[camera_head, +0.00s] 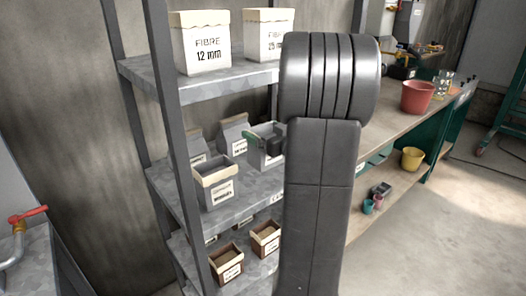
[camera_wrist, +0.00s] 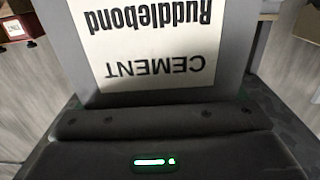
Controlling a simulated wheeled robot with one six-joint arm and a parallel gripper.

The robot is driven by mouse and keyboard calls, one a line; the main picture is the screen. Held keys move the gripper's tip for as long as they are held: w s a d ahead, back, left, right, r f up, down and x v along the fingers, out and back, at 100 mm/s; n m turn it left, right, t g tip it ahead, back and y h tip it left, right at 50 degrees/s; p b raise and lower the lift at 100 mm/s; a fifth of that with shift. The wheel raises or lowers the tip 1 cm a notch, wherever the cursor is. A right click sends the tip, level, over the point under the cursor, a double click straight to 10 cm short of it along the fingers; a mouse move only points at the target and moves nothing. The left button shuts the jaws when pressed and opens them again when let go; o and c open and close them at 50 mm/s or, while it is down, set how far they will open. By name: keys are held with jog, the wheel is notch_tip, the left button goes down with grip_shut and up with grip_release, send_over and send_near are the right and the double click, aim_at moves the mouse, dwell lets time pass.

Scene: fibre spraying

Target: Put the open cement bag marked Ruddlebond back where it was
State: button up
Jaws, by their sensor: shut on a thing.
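The grey Ruddlebond cement bag fills the wrist view, its white label (camera_wrist: 150,45) upside down and reading CEMENT Ruddlebond. In the head view the held bag (camera_head: 266,129) shows a pale open top at the middle shelf (camera_head: 240,193). My gripper (camera_head: 262,146) is shut on this bag, with a green fingertip at its left side. The dark gripper body (camera_wrist: 160,120) also shows along the bottom of the wrist view. My arm hides the right part of the shelf. I cannot tell whether the bag touches the shelf.
An open grey bag (camera_head: 215,184) stands at the front of the middle shelf, with closed grey bags (camera_head: 234,133) behind. FIBRE boxes (camera_head: 201,43) stand above and brown open bags (camera_head: 227,264) below. A shelf post (camera_head: 175,130) stands in front. A bench with a red bucket (camera_head: 417,97) is at right.

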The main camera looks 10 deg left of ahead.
jog(key=shift+f, duration=2.25)
jog(key=shift+f+b, duration=0.25)
jog(key=shift+b, duration=0.15)
jog(key=o, duration=1.7)
jog(key=shift+r, duration=0.1)
jog(key=shift+r, duration=0.1)
jog(key=shift+r+p, duration=0.1)
jog(key=shift+p, duration=0.2)
jog(key=b+v, duration=0.1)
jog(key=v, duration=1.1)
jog(key=shift+s, duration=0.1)
